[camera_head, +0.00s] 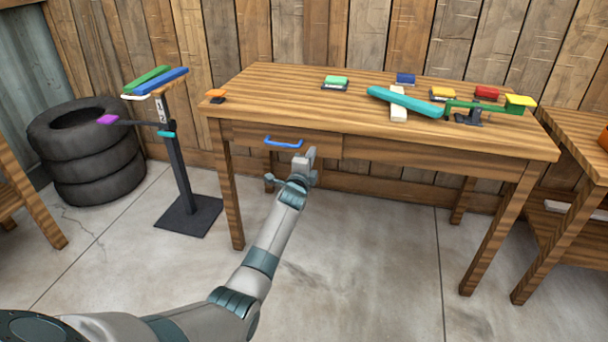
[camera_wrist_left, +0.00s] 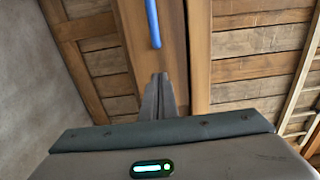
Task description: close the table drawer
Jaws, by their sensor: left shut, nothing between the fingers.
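The wooden table (camera_head: 215,110) has a drawer (camera_head: 250,133) on the left of its front, with a blue handle (camera_head: 284,143). The drawer front looks close to the table front; how far it stands out, if at all, I cannot tell. My left gripper (camera_head: 305,156) is shut and empty, just right of the handle and in front of the drawer's right part. In the left wrist view the shut fingertips (camera_wrist_left: 163,76) point at the wooden drawer front (camera_wrist_left: 172,40), with the blue handle (camera_wrist_left: 152,22) close by. Whether they touch the wood is unclear. My right gripper is out of view.
The tabletop holds a teal bar (camera_head: 405,101), a green balance-like piece (camera_head: 485,107) and several small coloured blocks. A dark stand (camera_head: 179,180) and stacked tyres (camera_head: 90,165) are at left. Another wooden table (camera_head: 575,140) is at right. The floor before the table is clear.

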